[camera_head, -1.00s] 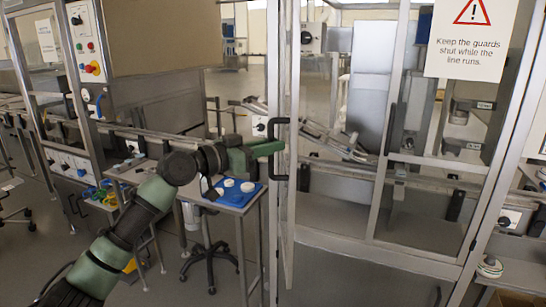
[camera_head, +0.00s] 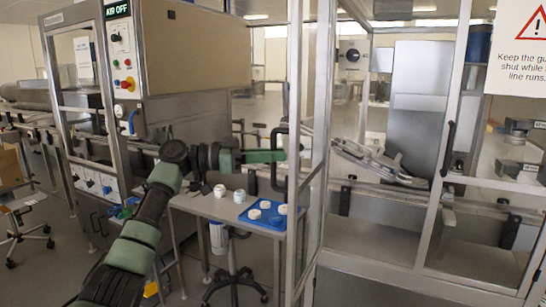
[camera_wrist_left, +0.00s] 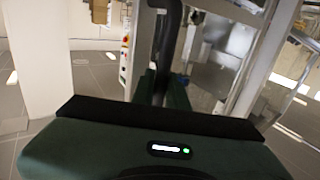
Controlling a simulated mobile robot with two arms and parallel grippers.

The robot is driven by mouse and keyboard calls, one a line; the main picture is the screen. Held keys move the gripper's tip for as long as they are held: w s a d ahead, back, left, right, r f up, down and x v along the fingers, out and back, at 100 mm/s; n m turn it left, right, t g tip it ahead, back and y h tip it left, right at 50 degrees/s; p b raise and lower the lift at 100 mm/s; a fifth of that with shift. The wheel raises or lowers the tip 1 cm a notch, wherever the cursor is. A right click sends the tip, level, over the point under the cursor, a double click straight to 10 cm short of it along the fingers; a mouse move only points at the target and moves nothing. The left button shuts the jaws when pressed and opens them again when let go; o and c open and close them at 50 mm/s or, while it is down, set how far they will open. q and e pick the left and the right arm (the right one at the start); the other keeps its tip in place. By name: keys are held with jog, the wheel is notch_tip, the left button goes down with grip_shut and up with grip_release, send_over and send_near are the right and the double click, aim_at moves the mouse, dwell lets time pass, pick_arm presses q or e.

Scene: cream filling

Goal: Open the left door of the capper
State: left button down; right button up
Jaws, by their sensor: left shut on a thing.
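The left door (camera_head: 317,205) of the capper is a tall metal-framed clear panel. It stands swung out and shows nearly edge-on, with the opening to its right. Its black bar handle (camera_head: 283,130) is on its left side. My left gripper (camera_head: 278,156), with green fingers, is shut on this handle. My right gripper is not in view.
A small table (camera_head: 205,205) with a blue tray (camera_head: 253,222) and white round pieces stands left of the door, close under my arm. A stool (camera_head: 232,275) is below it. A control cabinet (camera_head: 122,75) stands at the left. A warning sign (camera_head: 515,60) hangs at the right.

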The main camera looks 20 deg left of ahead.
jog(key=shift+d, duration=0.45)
pick_arm(q)
jog(key=shift+r, duration=0.1)
jog(key=c, duration=1.7)
grip_release()
jog(key=shift+d, duration=0.1)
